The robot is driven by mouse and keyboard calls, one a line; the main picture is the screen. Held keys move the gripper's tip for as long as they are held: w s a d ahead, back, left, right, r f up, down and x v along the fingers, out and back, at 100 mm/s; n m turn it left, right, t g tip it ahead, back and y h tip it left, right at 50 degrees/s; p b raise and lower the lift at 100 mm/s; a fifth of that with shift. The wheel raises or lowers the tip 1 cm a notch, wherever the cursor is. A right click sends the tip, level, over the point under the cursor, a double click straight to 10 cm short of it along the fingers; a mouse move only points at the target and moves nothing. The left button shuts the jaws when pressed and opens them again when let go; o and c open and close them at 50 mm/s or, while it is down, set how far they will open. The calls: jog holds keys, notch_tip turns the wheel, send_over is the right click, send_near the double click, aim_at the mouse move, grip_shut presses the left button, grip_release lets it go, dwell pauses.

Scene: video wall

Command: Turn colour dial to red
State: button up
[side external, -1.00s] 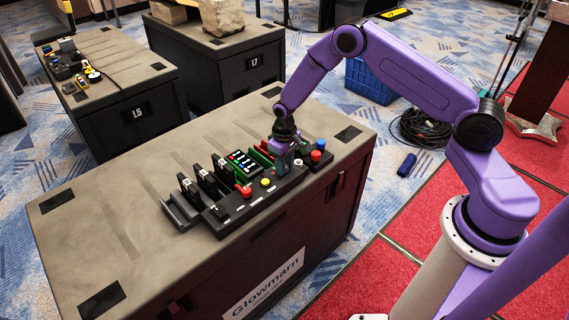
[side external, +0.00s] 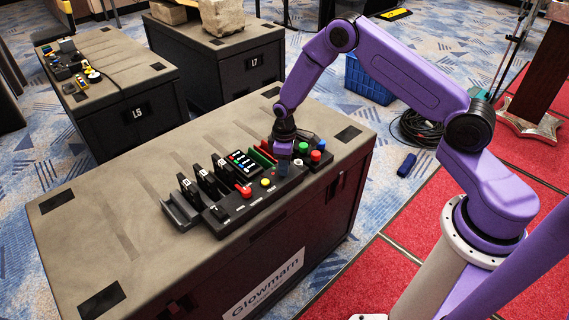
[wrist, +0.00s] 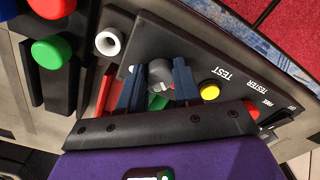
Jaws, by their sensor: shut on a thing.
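The colour dial (wrist: 160,73) is a round grey knob on the black panel in the wrist view. A small red and white mark shows near its lower edge. My gripper (wrist: 157,84) has its two dark blue fingers on either side of the dial, shut on it. In the side external view my gripper (side external: 283,162) points down onto the right part of the console (side external: 248,202) and hides the dial there. I cannot tell which colour the dial points to.
A yellow button (wrist: 209,90) sits close right of the fingers, and a white ring-shaped socket (wrist: 108,42) to their upper left. Green (wrist: 51,52) and red (wrist: 52,5) caps stand farther left. Upright black modules (side external: 205,181) stand at the console's left. The case top (side external: 110,225) to the left is clear.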

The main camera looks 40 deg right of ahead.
jog(key=shift+n, duration=1.1)
jog(key=o, duration=1)
jog(key=shift+o, duration=0.2)
notch_tip(320, 180, up, 18)
jog(key=shift+f, duration=0.25)
